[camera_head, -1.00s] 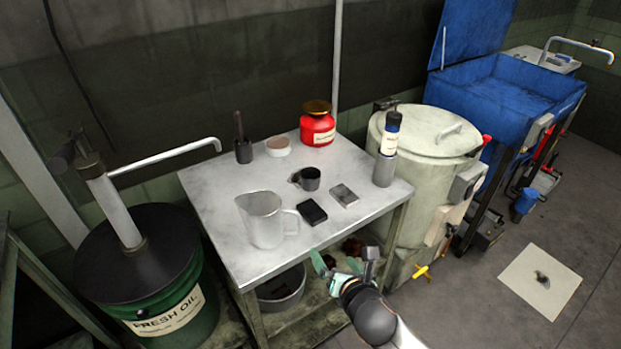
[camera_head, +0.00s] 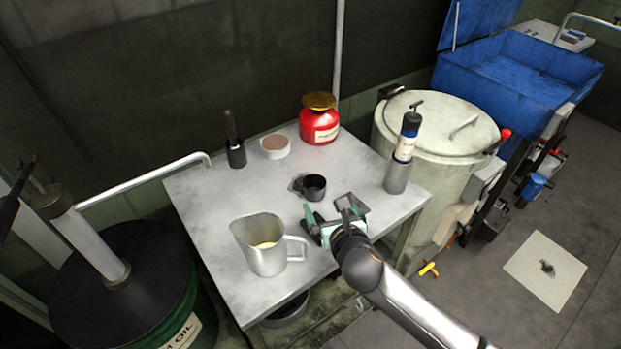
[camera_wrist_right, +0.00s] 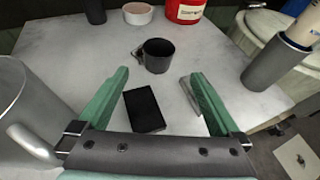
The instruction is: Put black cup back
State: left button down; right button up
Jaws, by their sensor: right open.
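The black cup (camera_head: 314,188) stands upright on the grey metal table (camera_head: 200,205), with its handle toward the left. It also shows in the right wrist view (camera_wrist_right: 158,55), ahead of and between the fingers. My right gripper (camera_head: 331,214) is open over the table's front part, just short of the cup and not touching it. In the right wrist view its two green fingers (camera_wrist_right: 154,92) are spread wide with nothing held between them. A dark stain or patch lies beside the cup's handle. My left gripper is not in view.
A metal pitcher (camera_head: 266,246) stands close left of my right gripper. A black block (camera_wrist_right: 144,109) and a grey block (camera_wrist_right: 189,94) lie below the fingers.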

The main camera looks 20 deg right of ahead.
jog(key=b, duration=0.1)
send_near(312, 179)
jog(key=shift+w+d+f, duration=0.15)
jog(key=shift+w+f, duration=0.35)
jog(key=shift+f, duration=0.25)
jog(key=shift+r+b+x, duration=0.15)
jog(key=shift+b+x, duration=0.15)
jog(key=shift+x, duration=1.15)
jog(key=shift+r+b+x, duration=0.2)
jog(key=shift+b+x, duration=0.1)
jog(key=shift+x, duration=1.15)
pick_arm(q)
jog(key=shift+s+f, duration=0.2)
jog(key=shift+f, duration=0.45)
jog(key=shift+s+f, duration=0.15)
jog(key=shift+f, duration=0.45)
pick_arm(e)
jog(key=shift+w, duration=0.15)
jog(key=shift+r, duration=0.1)
jog(key=c, duration=1.4)
